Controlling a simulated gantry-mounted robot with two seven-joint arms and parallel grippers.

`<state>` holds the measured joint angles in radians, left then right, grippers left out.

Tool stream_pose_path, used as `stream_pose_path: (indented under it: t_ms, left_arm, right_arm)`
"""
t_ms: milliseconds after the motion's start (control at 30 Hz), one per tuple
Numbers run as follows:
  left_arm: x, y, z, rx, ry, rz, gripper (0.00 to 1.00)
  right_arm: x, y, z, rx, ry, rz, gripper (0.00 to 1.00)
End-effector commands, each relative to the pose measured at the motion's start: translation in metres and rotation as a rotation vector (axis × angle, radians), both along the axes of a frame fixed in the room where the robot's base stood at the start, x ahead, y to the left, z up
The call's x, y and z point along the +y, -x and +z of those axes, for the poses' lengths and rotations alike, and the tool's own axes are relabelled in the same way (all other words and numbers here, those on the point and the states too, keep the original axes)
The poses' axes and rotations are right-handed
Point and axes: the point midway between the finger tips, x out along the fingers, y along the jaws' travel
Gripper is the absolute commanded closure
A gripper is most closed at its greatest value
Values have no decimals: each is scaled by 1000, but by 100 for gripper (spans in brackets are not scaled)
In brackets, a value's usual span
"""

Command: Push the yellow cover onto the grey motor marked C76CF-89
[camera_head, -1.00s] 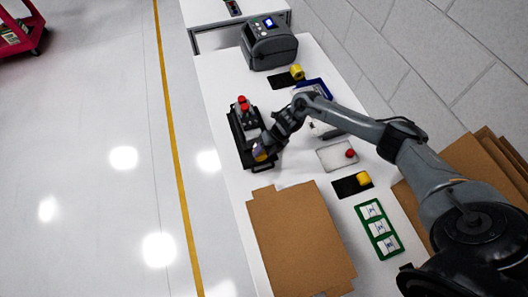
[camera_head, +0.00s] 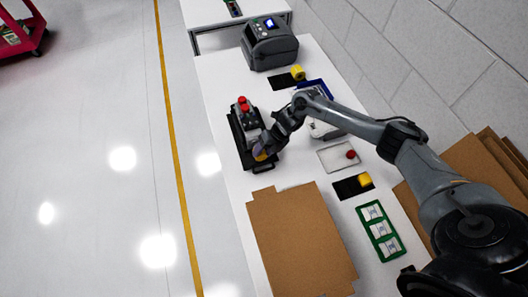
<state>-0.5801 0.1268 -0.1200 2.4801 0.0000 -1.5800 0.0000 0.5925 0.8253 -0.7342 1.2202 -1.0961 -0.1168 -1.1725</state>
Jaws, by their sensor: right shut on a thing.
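My right gripper (camera_head: 262,148) reaches over the black tray (camera_head: 243,156) on the white table and is shut on a yellow cover (camera_head: 261,156) at the tray's near end. The cover is mostly hidden by the fingers. Grey motor bodies with red caps (camera_head: 243,104) stand in the tray's far part; the marking on them is too small to read. Whether the cover touches a motor beneath it is hidden by the gripper. My left gripper is not in view.
Yellow pieces rest on black mats, one far (camera_head: 297,73) and one near (camera_head: 364,180). A shallow tray holds a red cap (camera_head: 351,154). A green card holder (camera_head: 380,231), flat cardboard (camera_head: 300,240) and a grey label printer (camera_head: 269,44) also take up the table.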

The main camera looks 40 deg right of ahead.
Motion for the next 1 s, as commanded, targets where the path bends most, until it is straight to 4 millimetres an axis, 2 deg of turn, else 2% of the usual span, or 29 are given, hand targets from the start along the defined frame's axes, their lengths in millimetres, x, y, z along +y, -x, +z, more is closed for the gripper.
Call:
stream_pose_path:
  t_ms: [1000]
  left_arm:
    - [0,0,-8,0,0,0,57]
  right_arm:
    - [-3,-5,-1,0,0,-1,78]
